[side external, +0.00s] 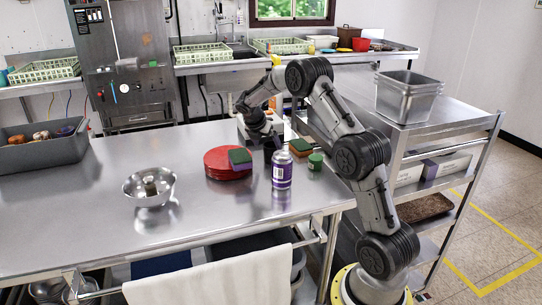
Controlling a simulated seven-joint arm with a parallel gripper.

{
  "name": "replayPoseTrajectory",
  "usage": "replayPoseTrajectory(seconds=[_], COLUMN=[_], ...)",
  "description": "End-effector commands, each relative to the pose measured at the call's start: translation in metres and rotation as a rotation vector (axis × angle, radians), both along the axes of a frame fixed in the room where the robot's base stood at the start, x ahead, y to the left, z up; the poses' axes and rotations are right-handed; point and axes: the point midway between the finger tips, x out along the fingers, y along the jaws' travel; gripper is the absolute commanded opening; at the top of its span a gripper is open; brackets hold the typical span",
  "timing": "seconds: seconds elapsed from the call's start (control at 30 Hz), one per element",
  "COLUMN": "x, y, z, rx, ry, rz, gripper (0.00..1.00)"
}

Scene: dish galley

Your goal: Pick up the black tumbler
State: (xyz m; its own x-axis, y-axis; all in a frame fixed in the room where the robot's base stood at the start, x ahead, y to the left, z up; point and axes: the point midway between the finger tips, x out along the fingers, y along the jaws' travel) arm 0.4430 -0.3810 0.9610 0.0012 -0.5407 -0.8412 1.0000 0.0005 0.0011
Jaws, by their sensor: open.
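My gripper (268,143) points down over the far right part of the steel table, behind a purple and white can. Its fingers are small and dark here and count as open. A dark shape (269,155) sits right under or between the fingers. It may be the black tumbler, but I cannot tell it apart from the fingers, and the can partly covers it. I cannot see whether the fingers touch it.
The purple and white can (282,171) stands close in front. Red plates (227,165) with a green sponge (240,157) lie left. A green-topped sponge (301,146) and green jar (315,161) are right. A metal bowl (133,185) stands front left; the table's left middle is clear.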

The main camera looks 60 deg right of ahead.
Motion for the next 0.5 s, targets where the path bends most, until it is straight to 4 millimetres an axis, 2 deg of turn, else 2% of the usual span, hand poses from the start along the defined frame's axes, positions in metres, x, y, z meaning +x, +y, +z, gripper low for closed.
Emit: replayPoseTrajectory(seconds=[0.3, 0.5], x=[-0.004, -0.004], y=[-0.026, -0.030], z=[-0.033, -0.038], rx=[0.001, 0.000], ry=[0.003, 0.000], rz=[-0.001, 0.000], gripper=[1.00, 1.00])
